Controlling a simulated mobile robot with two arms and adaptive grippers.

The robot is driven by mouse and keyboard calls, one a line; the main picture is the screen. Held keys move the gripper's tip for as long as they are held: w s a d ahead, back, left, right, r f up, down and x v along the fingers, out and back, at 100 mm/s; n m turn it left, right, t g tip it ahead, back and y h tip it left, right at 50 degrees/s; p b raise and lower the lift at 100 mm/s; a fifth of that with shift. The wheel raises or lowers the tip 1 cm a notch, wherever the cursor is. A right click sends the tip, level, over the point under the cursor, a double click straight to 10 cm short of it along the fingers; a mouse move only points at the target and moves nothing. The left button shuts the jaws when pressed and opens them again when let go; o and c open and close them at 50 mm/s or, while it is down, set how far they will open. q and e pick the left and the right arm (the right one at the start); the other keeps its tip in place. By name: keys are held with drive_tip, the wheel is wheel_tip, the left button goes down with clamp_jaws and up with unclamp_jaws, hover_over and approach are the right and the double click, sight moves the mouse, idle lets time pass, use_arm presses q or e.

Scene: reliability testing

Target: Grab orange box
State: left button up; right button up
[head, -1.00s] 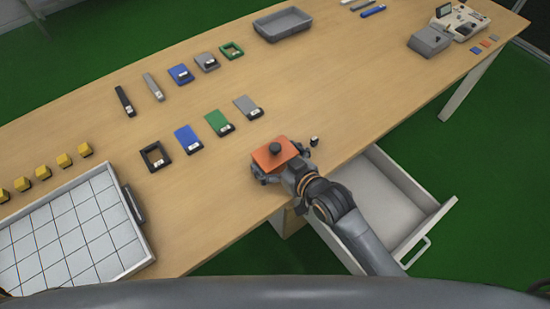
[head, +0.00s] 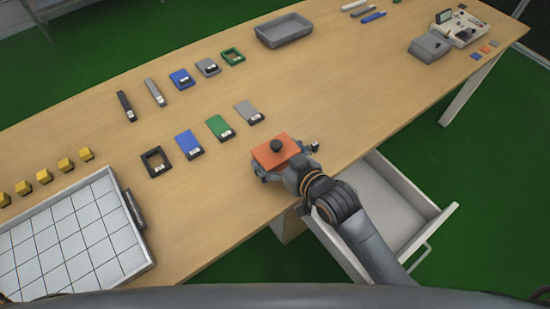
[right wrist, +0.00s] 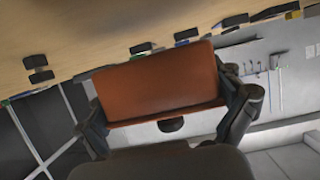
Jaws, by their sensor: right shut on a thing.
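The orange box (head: 270,156) with a black knob on top is at the front edge of the table (head: 345,85). My right gripper (head: 287,160) is shut on it, with a finger at each side. In the right wrist view the orange box (right wrist: 160,82) fills the space between the two fingers. A black round part shows under its lower edge there. I cannot tell for sure whether the box is clear of the table top. My left gripper is not in view.
An open white drawer (head: 440,214) juts out below the table beside my right arm. Flat blue, green, grey and black pieces lie behind the box. A white gridded tray (head: 148,260) and several yellow cubes (head: 66,164) are at left. A grey bin (head: 283,42) stands farther back.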

drive_tip(key=s+r, duration=0.1)
drive_tip(key=r, duration=0.1)
drive_tip(key=s+d+r, duration=0.1)
drive_tip(key=s+r, duration=0.1)
drive_tip(key=s+d+r, duration=0.1)
drive_tip(key=s+r, duration=0.1)
drive_tip(key=shift+d+p, duration=0.2)
drive_tip(key=shift+p, duration=0.15)
drive_tip(key=a+p+v, duration=0.1)
drive_tip(key=v, duration=0.8)
drive_tip(key=shift+s, duration=0.25)
